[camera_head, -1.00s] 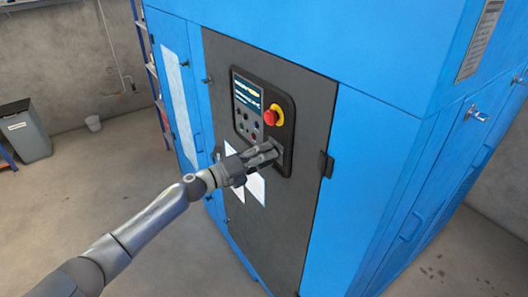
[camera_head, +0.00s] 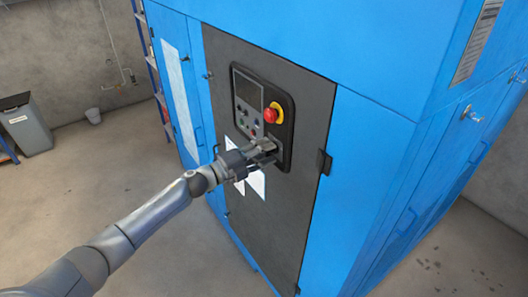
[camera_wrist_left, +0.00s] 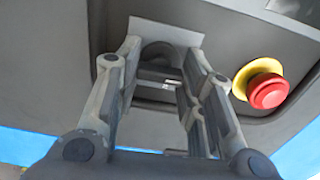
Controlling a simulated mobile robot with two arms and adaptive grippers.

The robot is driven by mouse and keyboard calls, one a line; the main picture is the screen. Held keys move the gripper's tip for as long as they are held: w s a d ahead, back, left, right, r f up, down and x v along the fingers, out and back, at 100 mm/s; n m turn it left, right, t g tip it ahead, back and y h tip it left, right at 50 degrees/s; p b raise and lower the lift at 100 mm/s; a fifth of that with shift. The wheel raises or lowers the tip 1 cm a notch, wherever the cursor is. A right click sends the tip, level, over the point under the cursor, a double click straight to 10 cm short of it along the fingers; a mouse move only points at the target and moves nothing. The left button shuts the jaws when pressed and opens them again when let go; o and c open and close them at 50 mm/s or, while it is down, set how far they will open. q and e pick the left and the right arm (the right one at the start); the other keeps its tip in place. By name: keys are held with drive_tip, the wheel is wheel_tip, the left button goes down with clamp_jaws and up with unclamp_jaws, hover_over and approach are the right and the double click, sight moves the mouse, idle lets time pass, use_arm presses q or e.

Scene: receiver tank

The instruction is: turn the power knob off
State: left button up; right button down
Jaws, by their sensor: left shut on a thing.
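The power knob (camera_wrist_left: 157,50) is a dark round part on a pale square plate (camera_wrist_left: 180,33) in the left wrist view. My left gripper (camera_wrist_left: 158,72) has a finger on each side of it and is shut on it. In the head view my left gripper (camera_head: 266,149) reaches the lower right of the black control panel (camera_head: 285,152) and hides the knob. The panel's screen (camera_head: 247,89) is dark. My right gripper is not in view.
A red emergency stop button on a yellow ring (camera_head: 271,114) sits just above my left gripper. A black door handle (camera_head: 325,163) is to the right on the blue cabinet (camera_head: 368,165). A grey bin (camera_head: 27,130) stands far left on open floor.

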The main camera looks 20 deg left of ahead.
use_arm(q)
drive_tip(key=o, duration=1)
drive_tip(key=shift+o, duration=0.2)
drive_tip(key=v, duration=1.2)
